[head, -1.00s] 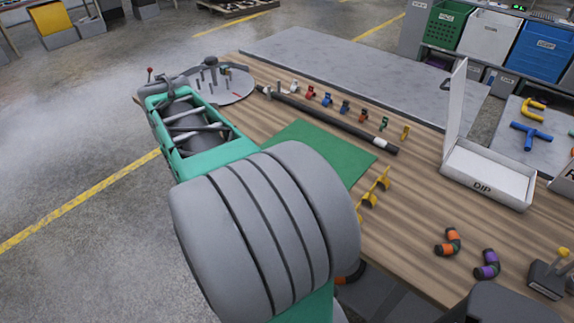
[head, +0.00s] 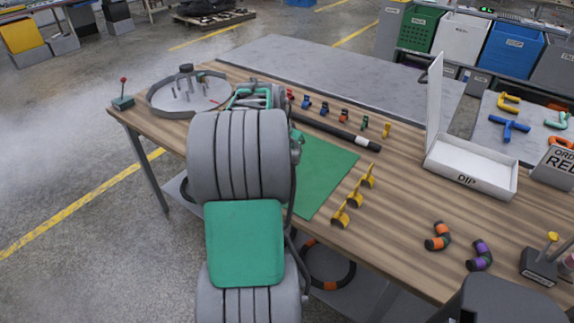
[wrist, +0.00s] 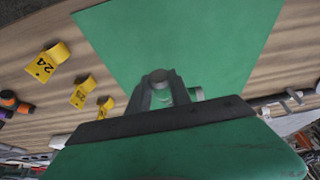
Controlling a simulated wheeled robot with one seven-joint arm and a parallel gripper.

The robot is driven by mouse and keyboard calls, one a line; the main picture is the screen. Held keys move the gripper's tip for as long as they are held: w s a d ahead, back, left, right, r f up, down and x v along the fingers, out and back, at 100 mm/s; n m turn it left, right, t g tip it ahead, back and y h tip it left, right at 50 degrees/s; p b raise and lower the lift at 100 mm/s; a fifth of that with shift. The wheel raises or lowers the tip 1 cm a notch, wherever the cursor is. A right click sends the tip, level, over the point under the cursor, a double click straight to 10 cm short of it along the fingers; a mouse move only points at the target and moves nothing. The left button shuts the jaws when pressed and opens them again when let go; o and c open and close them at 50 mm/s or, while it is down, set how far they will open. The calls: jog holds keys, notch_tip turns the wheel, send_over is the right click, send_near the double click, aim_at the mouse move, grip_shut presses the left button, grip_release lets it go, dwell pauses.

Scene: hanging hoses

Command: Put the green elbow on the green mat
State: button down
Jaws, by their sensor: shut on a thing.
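The green mat (head: 325,170) lies flat on the wooden bench, its left part hidden behind my arm in the head view. In the wrist view the mat (wrist: 190,35) fills the upper middle, beyond my gripper (wrist: 165,95). My gripper is shut on a small piece with a grey round end and a pale ring end, which seems to be the green elbow (wrist: 181,98). It shows in front of the mat; its height above the mat is hard to tell.
Yellow numbered clips (head: 354,200) stand along the mat's right side. A black hose (head: 340,133) lies behind it. An orange-banded elbow (head: 438,236) and a purple-banded elbow (head: 480,255) lie at the front right. A white DIP tray (head: 470,166) and a round grey tray (head: 160,96) stand farther off.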

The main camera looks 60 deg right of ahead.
jog(key=w+d+f, duration=0.1)
jog(key=f, duration=0.1)
jog(key=w+d+f, duration=0.2)
jog(key=f, duration=0.1)
jog(key=shift+d+f, duration=0.2)
jog(key=shift+f, duration=0.1)
jog(key=shift+d+f+p, duration=0.1)
jog(key=shift+f+p, duration=0.3)
jog(key=shift+f, duration=1.35)
jog(key=c, duration=1.2)
grip_release()
jog(key=shift+o, duration=0.2)
